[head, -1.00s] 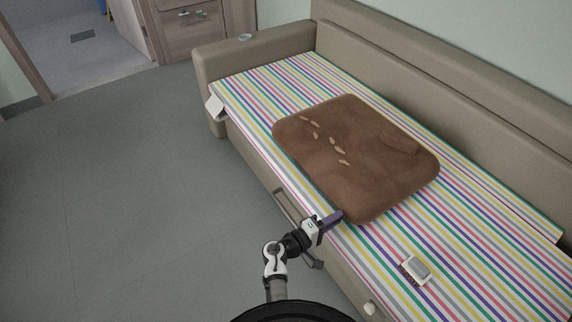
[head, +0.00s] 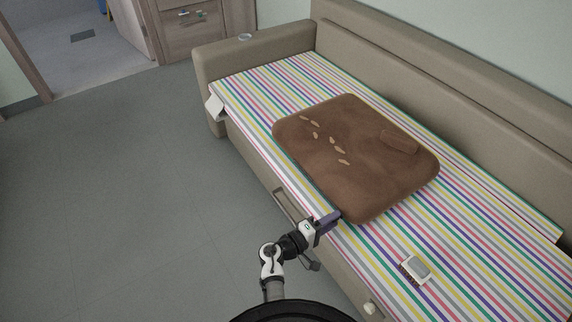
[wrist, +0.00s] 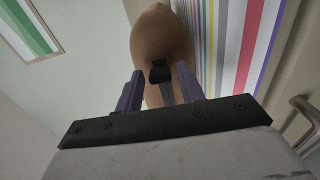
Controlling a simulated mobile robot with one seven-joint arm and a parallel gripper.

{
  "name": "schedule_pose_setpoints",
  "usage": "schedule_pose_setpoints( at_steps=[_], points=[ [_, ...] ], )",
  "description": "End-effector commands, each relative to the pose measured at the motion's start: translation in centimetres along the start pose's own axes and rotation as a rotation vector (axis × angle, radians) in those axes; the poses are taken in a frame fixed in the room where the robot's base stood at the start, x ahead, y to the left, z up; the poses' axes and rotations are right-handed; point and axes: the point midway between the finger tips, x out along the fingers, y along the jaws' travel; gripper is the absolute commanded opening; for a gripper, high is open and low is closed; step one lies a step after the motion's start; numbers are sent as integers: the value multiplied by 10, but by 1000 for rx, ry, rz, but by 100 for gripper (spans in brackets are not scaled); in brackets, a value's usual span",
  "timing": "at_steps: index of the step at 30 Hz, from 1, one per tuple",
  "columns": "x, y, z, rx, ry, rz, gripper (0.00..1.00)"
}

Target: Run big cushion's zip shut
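The big brown cushion (head: 365,170) lies flat on the striped sofa cover, with several tan marks and a small patch on top. In the wrist view, one rounded end of the cushion (wrist: 160,35) is just ahead of my gripper. A dark zip pull (wrist: 160,72) with a grey strip below it shows against that end. My gripper (wrist: 160,88) has its two purple fingers apart, one on each side of the pull, with gaps visible. In the head view, my gripper (head: 334,216) is at the cushion's near corner. The zip's teeth are not visible.
The striped sofa seat (head: 470,250) has free room right of the cushion. A small white-framed device (head: 417,269) lies there. A handle (head: 287,206) is on the sofa front below the seat edge. The floor at left is clear.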

Motion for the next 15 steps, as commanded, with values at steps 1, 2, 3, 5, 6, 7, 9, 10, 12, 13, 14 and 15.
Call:
schedule_pose_setpoints(
  at_steps=[1, 2, 3, 5, 6, 7, 9, 10, 12, 13, 14, 15],
  points=[
    [-7, 0, 0, -1, 2, -1, 38],
    [-11, 0, 0, -1, 2, -1, 38],
    [-15, 0, 0, -1, 2, -1, 38],
    [-23, 0, 0, 0, 3, 0, 38],
    [-28, 0, 0, 0, 3, 0, 38],
    [-31, 0, 0, 0, 2, 0, 38],
    [-40, 0, 0, -1, 2, 0, 38],
    [-43, 0, 0, -1, 1, -1, 38],
    [-52, 0, 0, -1, 2, 0, 38],
    [-55, 0, 0, 0, 1, 0, 38],
    [-58, 0, 0, 0, 1, 0, 38],
    [-62, 0, 0, 0, 2, 0, 38]
  ],
)
